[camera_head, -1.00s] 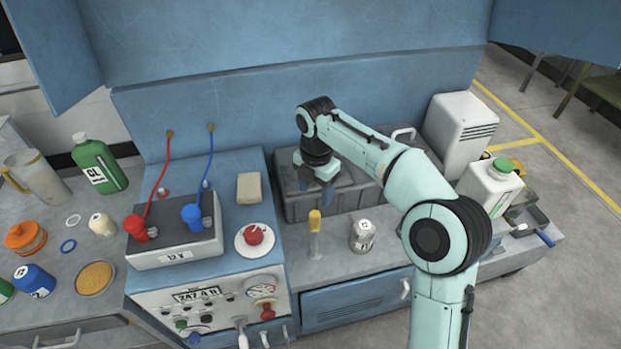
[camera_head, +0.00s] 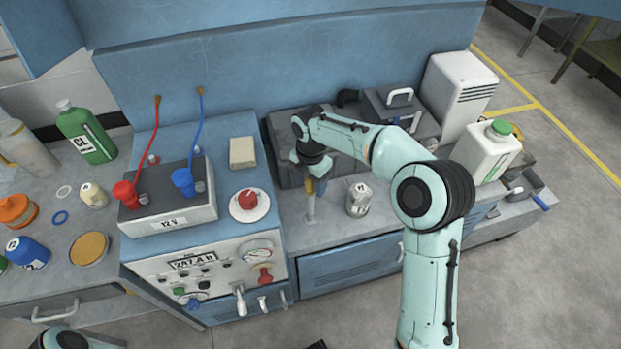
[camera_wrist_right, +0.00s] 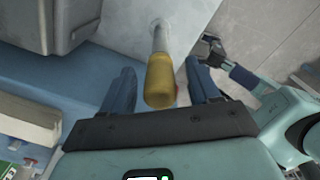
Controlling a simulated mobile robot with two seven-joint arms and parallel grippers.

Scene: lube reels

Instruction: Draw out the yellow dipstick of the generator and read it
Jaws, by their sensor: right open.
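The yellow dipstick handle (camera_head: 309,187) stands upright on a pale tube (camera_head: 311,208) at the front of the grey bench, right of the blue generator panel. My right gripper (camera_head: 316,183) is over the handle and partly hides it. In the right wrist view the yellow handle (camera_wrist_right: 159,82) lies between the two blue fingers of the right gripper (camera_wrist_right: 160,88), with gaps on both sides. The gripper is open. Part of my left arm (camera_wrist_right: 290,115) shows in the right wrist view, with blue finger-like parts (camera_wrist_right: 243,75) near its end; their opening is unclear.
A pale can (camera_head: 358,200) stands just right of the dipstick. A dark grey box (camera_head: 285,165) is behind it. A red knob (camera_head: 248,198) and a 12 V battery (camera_head: 165,213) are to the left. A white jug (camera_head: 485,152) stands further right.

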